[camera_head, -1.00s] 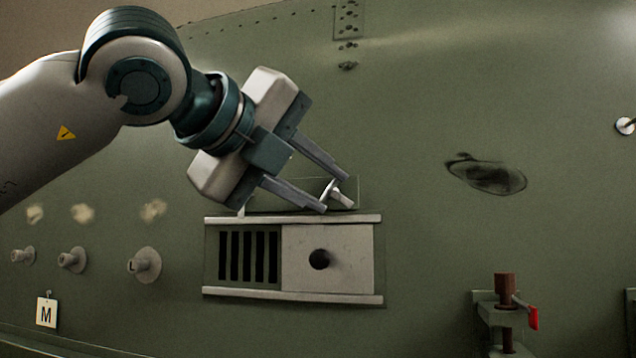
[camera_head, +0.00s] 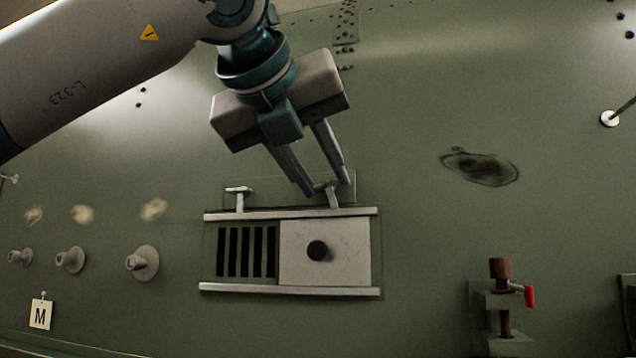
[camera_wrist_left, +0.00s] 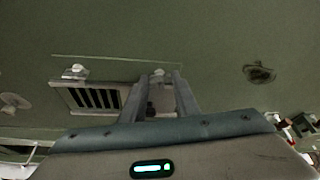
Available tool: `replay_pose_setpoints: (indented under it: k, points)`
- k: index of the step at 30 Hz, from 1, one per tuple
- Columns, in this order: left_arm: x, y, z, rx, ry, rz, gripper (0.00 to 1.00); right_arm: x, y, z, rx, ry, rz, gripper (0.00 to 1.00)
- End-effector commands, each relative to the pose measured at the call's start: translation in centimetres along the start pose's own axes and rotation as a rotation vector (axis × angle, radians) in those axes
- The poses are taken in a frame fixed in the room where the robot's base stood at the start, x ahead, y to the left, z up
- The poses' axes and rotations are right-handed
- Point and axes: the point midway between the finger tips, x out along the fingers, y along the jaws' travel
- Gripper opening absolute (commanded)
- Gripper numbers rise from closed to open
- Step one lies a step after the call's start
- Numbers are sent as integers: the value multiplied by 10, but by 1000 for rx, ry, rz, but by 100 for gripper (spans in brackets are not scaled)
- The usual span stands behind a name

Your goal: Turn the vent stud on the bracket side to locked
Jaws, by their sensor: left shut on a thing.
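The vent (camera_head: 328,270) is a pale panel with a dark slotted grille and a round black knob, set between two rails on the green skin. Two T-shaped studs stand along its upper rail. The left stud (camera_head: 238,198) is free, with its crossbar roughly level. The right stud (camera_head: 333,198) is on the side toward the bracket (camera_head: 500,310). My left gripper (camera_head: 324,188) points down and is shut on the right stud, whose crossbar is partly hidden by the fingers. In the left wrist view the right stud (camera_wrist_left: 158,73) shows between the fingers. My right gripper is not seen.
The bracket carries a brown clamp with a red tab (camera_head: 530,296). Several round fittings (camera_head: 145,263) and a tag marked M (camera_head: 40,314) are at the left. A dark scuffed patch (camera_head: 480,168) is on the skin at the right. The skin between vent and bracket is clear.

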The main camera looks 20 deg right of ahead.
Motion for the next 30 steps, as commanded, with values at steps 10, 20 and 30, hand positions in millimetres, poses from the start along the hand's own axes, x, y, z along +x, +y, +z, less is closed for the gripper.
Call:
replay_pose_setpoints:
  k: [10,20,30]
  points:
    - [0,-3,-1,211,0,87,6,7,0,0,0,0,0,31]
    - [0,-3,0,269,0,111,6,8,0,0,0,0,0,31]
    - [0,-3,0,269,-1,111,36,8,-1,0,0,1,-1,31]
